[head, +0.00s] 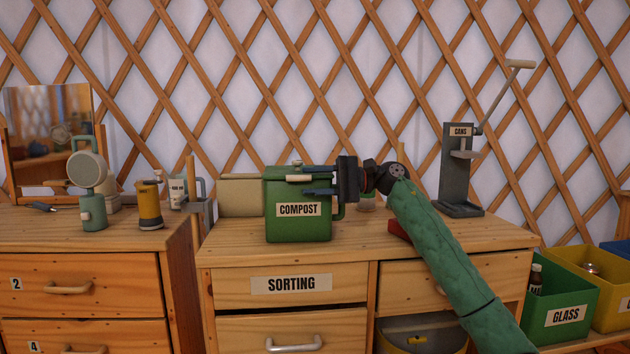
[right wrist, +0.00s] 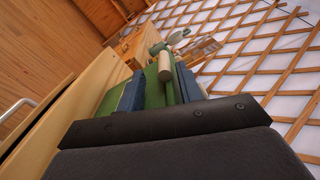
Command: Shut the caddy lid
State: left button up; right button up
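The green caddy (head: 270,217), labelled COMPOST, stands upright on the wooden counter. Its green lid (head: 275,172) shows at the top, with a cream bar (head: 298,178) at the front edge; I cannot tell whether the lid is fully down. My right gripper (head: 312,181) comes in from the right at the caddy's upper right, its blue fingers apart, one above the other. In the right wrist view the fingers (right wrist: 157,88) stand apart with green caddy surface (right wrist: 154,94) beyond and between them, and the cream bar (right wrist: 164,66) just past. Contact is unclear. My left gripper is out of view.
A grey can crusher (head: 455,170) with a raised lever stands at the right of the counter. A cream box (head: 241,196) is behind the caddy's left. A lamp (head: 88,175) and a yellow canister (head: 150,206) stand left. Green (head: 566,317) and yellow bins are lower right.

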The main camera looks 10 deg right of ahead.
jog(key=shift+r, duration=0.15)
jog(key=d+p, duration=0.1)
jog(key=d, duration=0.6)
jog(key=shift+d, duration=0.4)
jog(key=shift+s, duration=0.1)
